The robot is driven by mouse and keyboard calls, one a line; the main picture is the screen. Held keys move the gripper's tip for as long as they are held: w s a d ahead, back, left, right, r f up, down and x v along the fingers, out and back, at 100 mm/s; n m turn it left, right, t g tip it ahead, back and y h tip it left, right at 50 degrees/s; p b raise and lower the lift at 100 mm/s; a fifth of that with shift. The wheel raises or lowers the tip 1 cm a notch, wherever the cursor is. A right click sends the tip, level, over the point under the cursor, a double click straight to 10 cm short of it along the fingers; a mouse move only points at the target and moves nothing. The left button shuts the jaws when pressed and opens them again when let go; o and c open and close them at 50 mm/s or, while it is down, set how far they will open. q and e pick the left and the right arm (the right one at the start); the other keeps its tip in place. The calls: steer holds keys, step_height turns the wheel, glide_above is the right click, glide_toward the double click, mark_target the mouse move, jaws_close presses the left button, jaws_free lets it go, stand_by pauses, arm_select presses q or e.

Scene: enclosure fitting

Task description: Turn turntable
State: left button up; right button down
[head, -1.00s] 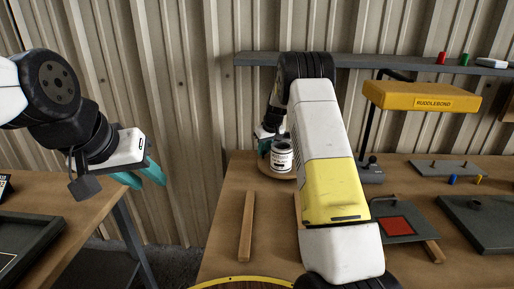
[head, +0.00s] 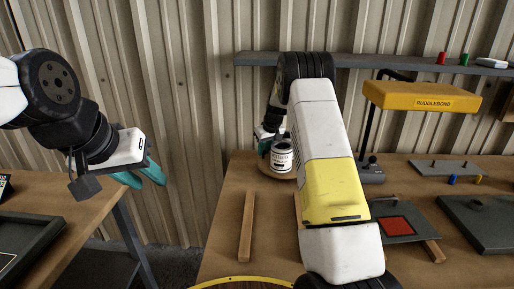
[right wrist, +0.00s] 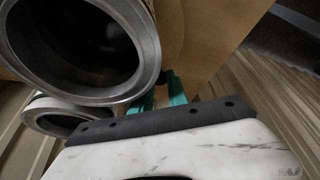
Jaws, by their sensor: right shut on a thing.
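The turntable (head: 265,170) is a round wooden disc at the back left of the right-hand bench, partly hidden by my right arm. A white labelled can (head: 281,158) with a dark top stands upright on it. The right wrist view shows two open metal can rims, a large one (right wrist: 150,80) and a smaller one (right wrist: 42,125). My right gripper (head: 265,143) is low beside the can at the disc's left side. In the right wrist view its teal fingers (right wrist: 166,92) are shut on a small dark peg (right wrist: 168,76). My left gripper (head: 140,178) is open and empty, away from the turntable.
Wooden strips (head: 246,226) lie on the bench. A yellow RUDDLEBOND lamp-like hood (head: 420,97) stands right of my arm, near a grey plate with a red square (head: 396,226). A wall shelf (head: 400,62) runs behind. A gap separates the left table (head: 70,222).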

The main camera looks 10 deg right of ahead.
stand_by(0.4)
steer(key=shift+s+a+n+y, duration=0.2)
steer(key=shift+s+n+y, duration=0.3)
steer(key=shift+s+n, duration=0.55)
steer(key=shift+w, duration=0.2)
steer(key=c, duration=1.3)
jaws_free()
steer(key=v, duration=0.7)
steer(key=shift+r, duration=0.4)
